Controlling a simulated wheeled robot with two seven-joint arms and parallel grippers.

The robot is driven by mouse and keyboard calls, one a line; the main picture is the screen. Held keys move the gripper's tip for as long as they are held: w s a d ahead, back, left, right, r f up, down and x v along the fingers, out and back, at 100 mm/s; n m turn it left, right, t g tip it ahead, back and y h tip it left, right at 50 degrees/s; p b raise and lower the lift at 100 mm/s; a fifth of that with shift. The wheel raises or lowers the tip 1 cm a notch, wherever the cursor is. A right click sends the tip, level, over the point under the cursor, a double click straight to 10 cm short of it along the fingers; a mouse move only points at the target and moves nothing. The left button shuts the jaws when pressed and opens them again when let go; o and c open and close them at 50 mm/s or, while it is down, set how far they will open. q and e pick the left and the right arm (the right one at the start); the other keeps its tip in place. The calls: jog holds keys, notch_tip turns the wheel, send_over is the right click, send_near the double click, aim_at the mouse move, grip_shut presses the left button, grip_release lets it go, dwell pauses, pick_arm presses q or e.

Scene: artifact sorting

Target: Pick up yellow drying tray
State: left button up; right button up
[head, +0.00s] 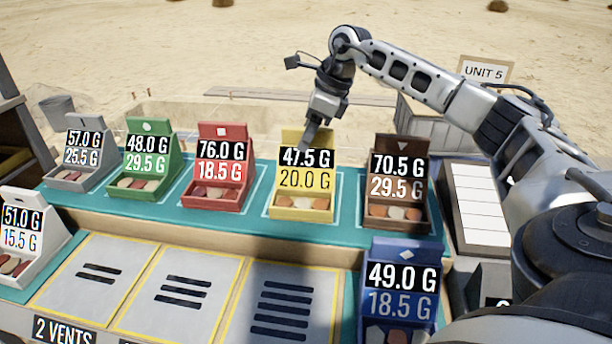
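The yellow drying tray (316,203) stands on the teal back shelf, between the red tray and the brown tray. Its label reads 47.5 G and 20.0 G, and it holds several reddish and pale pieces. My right gripper (309,136) points down at the upper edge of the yellow tray's tall back panel. Its fingertips overlap the panel in the picture, and I cannot tell whether they touch or clasp it. The finger gap is too small to make out. My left gripper is not in view.
The red tray (218,190) and brown tray (398,212) stand close on either side. Green (152,172) and grey (84,174) trays are farther left. A blue tray (402,250) is at front right, and a white tray (27,255) at the left edge. Panels with vent slots lie in front.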

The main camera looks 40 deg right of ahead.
grip_shut()
jog(key=shift+r, duration=0.1)
